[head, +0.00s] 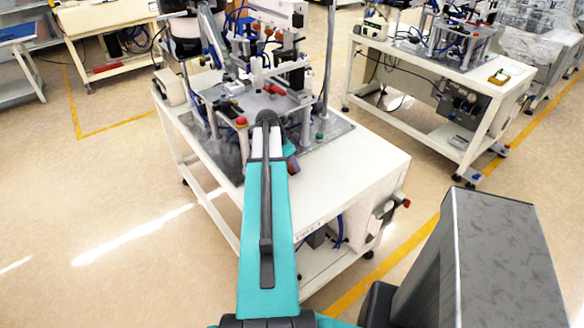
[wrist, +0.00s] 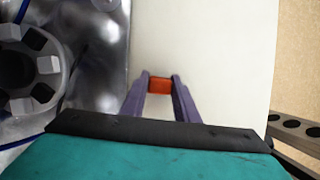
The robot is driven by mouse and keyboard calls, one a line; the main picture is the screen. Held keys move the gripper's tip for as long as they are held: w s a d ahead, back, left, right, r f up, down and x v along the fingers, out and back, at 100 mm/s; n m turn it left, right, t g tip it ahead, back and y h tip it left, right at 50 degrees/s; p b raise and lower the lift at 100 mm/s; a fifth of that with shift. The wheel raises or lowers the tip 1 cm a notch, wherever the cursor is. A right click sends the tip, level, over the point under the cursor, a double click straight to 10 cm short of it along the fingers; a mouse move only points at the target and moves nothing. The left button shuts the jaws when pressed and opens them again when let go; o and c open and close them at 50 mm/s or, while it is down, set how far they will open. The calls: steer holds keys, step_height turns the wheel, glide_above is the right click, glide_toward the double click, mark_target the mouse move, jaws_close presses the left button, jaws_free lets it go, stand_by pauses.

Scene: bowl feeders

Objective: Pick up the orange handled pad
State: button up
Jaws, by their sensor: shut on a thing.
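The orange handled pad (wrist: 159,85) shows in the wrist view as a small orange-red block between the fingertips. My gripper (wrist: 160,80) is shut on it, with one purple-grey finger on each side. Beneath them in this view is the white top of the workbench (wrist: 225,50); I cannot tell whether the pad touches it. In the head view my teal arm covers most of the gripper, and only a small dark part shows beside the arm's end. The pad cannot be made out clearly there.
The white workbench (head: 345,180) carries a metal plate with a feeder machine (head: 265,60) close to the gripper. A round grey part (wrist: 30,68) is at the left of the wrist view. Another bench (head: 440,75) stands at the right. Floor at the left (head: 80,200) is clear.

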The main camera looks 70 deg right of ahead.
steer(key=shift+r, duration=0.15)
steer(key=shift+r+b, duration=0.45)
steer(key=shift+r, duration=0.25)
steer(key=shift+a+f, duration=0.15)
steer(key=shift+f, duration=0.05)
steer(key=shift+w+a+f+g+h+b, duration=0.1)
steer(key=shift+w+a+g+h+b, duration=0.15)
steer(key=shift+g+h+b, duration=0.4)
steer(key=shift+w+a+f+g+h+b, duration=0.1)
steer(key=shift+w+a+g+h+b, duration=0.2)
steer(key=shift+g+h+b, duration=0.4)
steer(key=shift+w+a+f+g+h+b, duration=0.1)
steer(key=shift+w+a+g+h+b, duration=0.25)
steer(key=shift+h+b, duration=0.5)
step_height(320, 180, up, 5)
steer(key=w+a, duration=0.1)
steer(key=a, duration=0.1)
steer(key=w+a+r+t+y+b, duration=0.2)
steer(key=w+a+t+y+b, duration=0.1)
steer(key=w+a, duration=1)
steer(key=shift+a+r+y+b, duration=0.3)
steer(key=shift+a+y, duration=0.4)
steer(key=shift+a, duration=1.25)
